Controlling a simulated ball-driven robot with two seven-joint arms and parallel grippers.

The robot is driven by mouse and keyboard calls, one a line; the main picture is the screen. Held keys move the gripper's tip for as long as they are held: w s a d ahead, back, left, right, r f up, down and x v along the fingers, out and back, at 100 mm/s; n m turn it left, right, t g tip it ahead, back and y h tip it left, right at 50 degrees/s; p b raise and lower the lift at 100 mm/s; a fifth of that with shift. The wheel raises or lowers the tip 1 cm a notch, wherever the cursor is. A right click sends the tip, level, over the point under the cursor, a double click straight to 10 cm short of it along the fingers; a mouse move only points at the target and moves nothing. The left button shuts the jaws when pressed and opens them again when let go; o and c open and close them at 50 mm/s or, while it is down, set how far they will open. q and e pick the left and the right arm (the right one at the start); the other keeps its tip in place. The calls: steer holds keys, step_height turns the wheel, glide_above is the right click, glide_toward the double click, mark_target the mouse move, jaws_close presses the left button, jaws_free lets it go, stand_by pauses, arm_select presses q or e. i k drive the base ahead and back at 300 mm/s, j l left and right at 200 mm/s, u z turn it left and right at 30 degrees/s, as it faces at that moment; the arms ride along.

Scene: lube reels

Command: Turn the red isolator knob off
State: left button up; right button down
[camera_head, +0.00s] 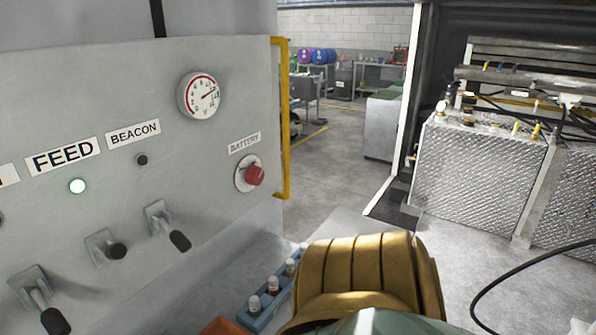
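The red isolator knob (255,174) sits on a round pale plate on the grey control panel (60,100), below a label reading BATTERY. It is near the panel's right edge and nothing covers it. I cannot tell its on or off position from its shape here. A gauge (201,96) is above and left of the knob. Neither of my grippers is in view.
Black-handled levers (169,226) project from the panel's lower part. A yellow rail (286,120) borders its right edge. A blue tray (259,320) of small bottles lies below. A gold-brown ribbed shape (355,270), unclear what, fills the bottom middle. Open floor (330,160) lies beyond.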

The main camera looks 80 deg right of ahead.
mark_target(255, 176)
steer(key=z, duration=2.15)
steer(key=i+l+u, duration=0.2)
steer(key=l, duration=0.35)
steer(key=i, duration=0.05)
